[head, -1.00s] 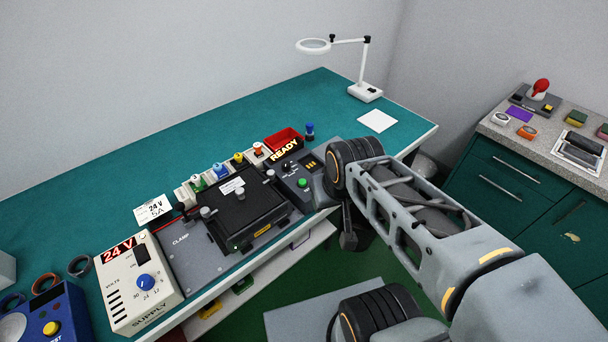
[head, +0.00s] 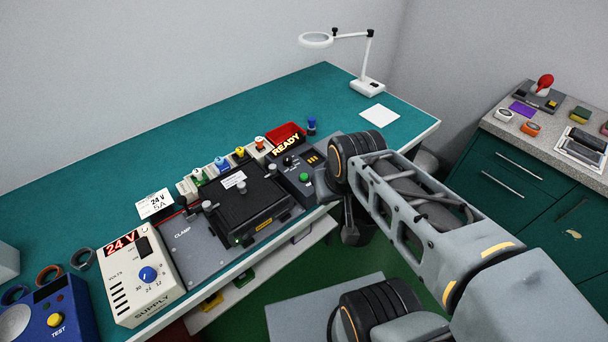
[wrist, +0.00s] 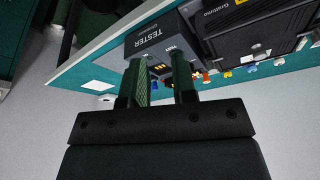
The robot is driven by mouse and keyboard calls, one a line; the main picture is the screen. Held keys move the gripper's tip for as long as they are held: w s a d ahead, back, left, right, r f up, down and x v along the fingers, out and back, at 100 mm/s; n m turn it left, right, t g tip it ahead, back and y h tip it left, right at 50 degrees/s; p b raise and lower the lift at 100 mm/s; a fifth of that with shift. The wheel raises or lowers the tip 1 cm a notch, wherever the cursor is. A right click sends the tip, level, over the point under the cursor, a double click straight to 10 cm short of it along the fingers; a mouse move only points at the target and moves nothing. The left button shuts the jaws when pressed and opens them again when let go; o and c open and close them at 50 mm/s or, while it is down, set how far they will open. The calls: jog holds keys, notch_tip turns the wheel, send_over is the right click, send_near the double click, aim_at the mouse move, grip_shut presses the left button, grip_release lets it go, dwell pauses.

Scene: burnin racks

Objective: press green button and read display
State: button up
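The green button (head: 306,178) sits on top of the dark grey tester (head: 290,184), at the right end of the bench fixtures. The display (head: 286,145) at the tester's back reads READY in yellow letters. In the wrist view the tester (wrist: 152,36) shows its TESTER label, with the green button not clearly visible. My gripper (wrist: 160,72) is open and empty, its two fingers apart and overlapping the tester in that view. In the head view my arm reaches to the tester's right side; the fingertips cannot be made out clearly there.
A black clamped fixture (head: 246,205) stands left of the tester. A supply (head: 135,285) showing 24 V is at the front left. A red bin (head: 286,131) and several coloured plugs lie behind.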

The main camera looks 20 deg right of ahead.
grip_shut()
dwell(1.2)
